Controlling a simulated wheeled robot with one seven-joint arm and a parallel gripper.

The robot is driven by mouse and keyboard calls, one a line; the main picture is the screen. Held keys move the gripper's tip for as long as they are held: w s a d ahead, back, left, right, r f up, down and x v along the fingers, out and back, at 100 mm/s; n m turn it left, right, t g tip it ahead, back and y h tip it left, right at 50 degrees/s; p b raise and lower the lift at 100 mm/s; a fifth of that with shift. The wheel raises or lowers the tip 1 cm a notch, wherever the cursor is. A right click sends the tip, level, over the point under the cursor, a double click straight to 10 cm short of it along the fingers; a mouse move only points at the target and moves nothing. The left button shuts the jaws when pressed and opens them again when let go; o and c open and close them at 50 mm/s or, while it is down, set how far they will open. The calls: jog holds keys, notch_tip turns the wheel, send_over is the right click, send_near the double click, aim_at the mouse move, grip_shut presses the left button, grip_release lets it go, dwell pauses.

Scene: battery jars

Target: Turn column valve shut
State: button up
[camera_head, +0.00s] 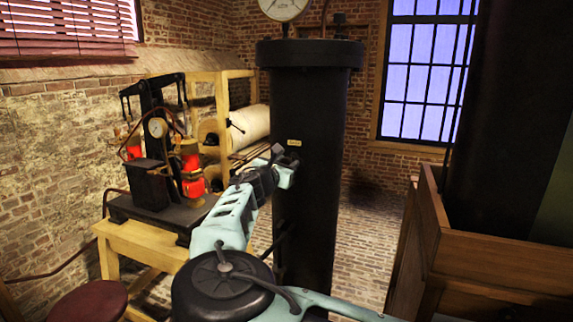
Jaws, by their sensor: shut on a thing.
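The tall black column (308,115) stands upright in the middle, with a wide flanged top and a small brass plate on its front. My pale blue arm reaches up to it from below. My gripper (286,162) is at the column's front left side, below the plate, shut on a small dark part, the column valve. The jaws mostly hide the valve, so its turn angle cannot be told. A dark lever-like part (278,241) shows lower on the column, partly behind my arm.
A round white gauge (284,8) tops the column. At left, a black apparatus with red parts (158,150) stands on a wooden bench (140,243). A dark red stool (88,303) is at lower left. A wooden cabinet (480,245) bounds the right. Brick floor is free behind the column.

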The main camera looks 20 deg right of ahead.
jog(key=shift+f+b, duration=0.15)
jog(key=shift+b, duration=0.3)
jog(key=m+b, duration=0.1)
jog(key=b, duration=0.1)
jog(key=m+b, duration=0.1)
jog(key=b, duration=0.2)
jog(key=shift+f+m, duration=0.3)
jog(key=shift+m, duration=0.1)
jog(key=m+b, duration=0.5)
jog(key=b, duration=0.4)
jog(key=shift+d+y, duration=0.1)
jog(key=shift+y, duration=0.2)
jog(key=m+b, duration=0.6)
jog(key=b, duration=0.2)
jog(key=shift+s+f+b, duration=0.1)
jog(key=shift+b, duration=0.25)
jog(key=m+y+b, duration=0.1)
jog(key=m+b, duration=0.2)
jog(key=b, duration=0.1)
jog(key=shift+r, duration=0.2)
jog(key=shift+m, duration=0.3)
jog(key=o, duration=0.9)
jog(key=shift+o, duration=0.2)
jog(key=shift+r, duration=0.2)
